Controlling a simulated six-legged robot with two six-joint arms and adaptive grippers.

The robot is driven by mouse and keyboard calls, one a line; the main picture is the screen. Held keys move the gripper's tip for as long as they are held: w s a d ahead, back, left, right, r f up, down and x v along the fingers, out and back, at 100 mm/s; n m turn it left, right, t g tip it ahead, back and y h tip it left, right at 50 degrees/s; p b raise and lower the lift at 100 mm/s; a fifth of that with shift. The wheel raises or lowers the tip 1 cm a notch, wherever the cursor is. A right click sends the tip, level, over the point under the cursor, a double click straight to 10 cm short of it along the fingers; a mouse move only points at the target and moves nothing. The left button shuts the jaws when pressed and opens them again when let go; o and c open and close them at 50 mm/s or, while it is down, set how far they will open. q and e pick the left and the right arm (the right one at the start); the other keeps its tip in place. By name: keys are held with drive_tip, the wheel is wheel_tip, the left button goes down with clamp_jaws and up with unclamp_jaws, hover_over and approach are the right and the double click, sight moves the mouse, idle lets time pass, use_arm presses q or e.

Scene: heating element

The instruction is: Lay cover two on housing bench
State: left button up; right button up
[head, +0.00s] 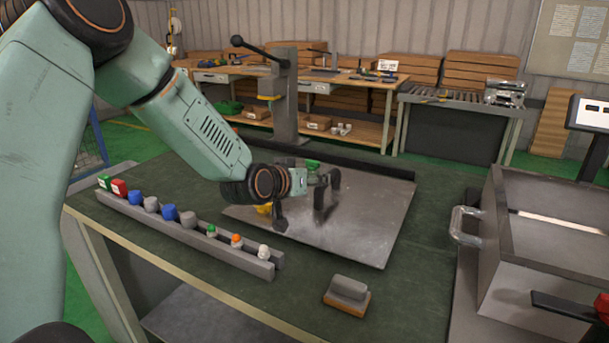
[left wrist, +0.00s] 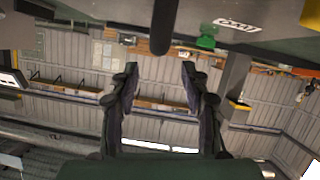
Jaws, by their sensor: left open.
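Nothing in view is marked as cover two, and I cannot tell which thing it is. I also cannot tell which bench is the housing bench. The near bench (head: 180,232) has a dark green top with a grey metal plate (head: 345,240) lying flat on it. My left gripper (head: 305,200) is above this plate with dark fingers apart. Small green (head: 313,165) and yellow (head: 265,208) parts show beside the gripper, partly hidden. My right gripper is not in view.
A grey rack (head: 215,250) with several coloured pieces runs along the bench's left edge. A grey block on a brown base (head: 348,295) lies at the front. An open metal box (head: 540,250) with a handle stands right. A lever press (head: 285,95) stands behind.

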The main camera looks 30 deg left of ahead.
use_arm(q)
drive_tip(key=shift+p+v, duration=0.35)
drive_tip(key=shift+v, duration=1.15)
